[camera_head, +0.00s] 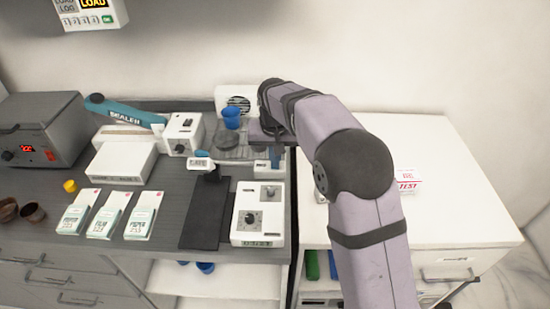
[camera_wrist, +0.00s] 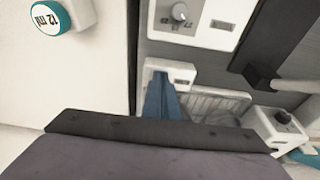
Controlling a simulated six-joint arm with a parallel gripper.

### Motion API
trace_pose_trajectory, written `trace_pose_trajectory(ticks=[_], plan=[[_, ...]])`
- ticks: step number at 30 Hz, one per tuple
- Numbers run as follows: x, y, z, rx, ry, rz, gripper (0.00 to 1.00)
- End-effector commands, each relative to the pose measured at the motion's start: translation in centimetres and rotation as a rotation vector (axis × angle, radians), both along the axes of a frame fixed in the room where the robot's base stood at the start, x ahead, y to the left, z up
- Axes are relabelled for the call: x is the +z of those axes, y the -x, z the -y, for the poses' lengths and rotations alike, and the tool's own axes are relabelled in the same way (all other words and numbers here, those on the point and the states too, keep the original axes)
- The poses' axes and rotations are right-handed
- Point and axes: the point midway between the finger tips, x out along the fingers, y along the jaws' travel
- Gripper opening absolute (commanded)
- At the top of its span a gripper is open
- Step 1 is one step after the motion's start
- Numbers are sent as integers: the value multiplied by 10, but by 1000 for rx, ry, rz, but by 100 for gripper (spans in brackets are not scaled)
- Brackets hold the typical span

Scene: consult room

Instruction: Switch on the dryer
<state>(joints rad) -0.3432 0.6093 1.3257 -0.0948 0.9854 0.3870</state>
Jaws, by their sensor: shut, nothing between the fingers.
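A white fan box (camera_head: 236,99) with a round dark grille stands at the back wall, behind a grey mesh rack (camera_head: 228,148); this looks like the dryer, though no readable label confirms it. A small white box (camera_head: 262,170) sits at the rack's front right and shows below the fingers in the wrist view (camera_wrist: 183,76). My gripper (camera_head: 275,157) is shut and empty, its blue fingers (camera_wrist: 160,88) pointing down at or just above this small box. I cannot tell whether they touch it. My arm hides part of the rack's right side.
A white control box (camera_head: 259,225) with a knob stands in front, also in the wrist view (camera_wrist: 200,28). A white switch box (camera_head: 183,134), blue cup (camera_head: 231,119) and blue-handled sealer (camera_head: 125,112) are left. The white cabinet top (camera_head: 440,150) right is mostly clear.

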Motion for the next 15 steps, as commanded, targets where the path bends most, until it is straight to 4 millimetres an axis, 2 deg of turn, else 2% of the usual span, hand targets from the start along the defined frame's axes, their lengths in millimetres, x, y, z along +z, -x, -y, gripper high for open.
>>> trace_pose_trajectory(ticks=[15], plan=[[-7,3,0,1,0,2,0]])
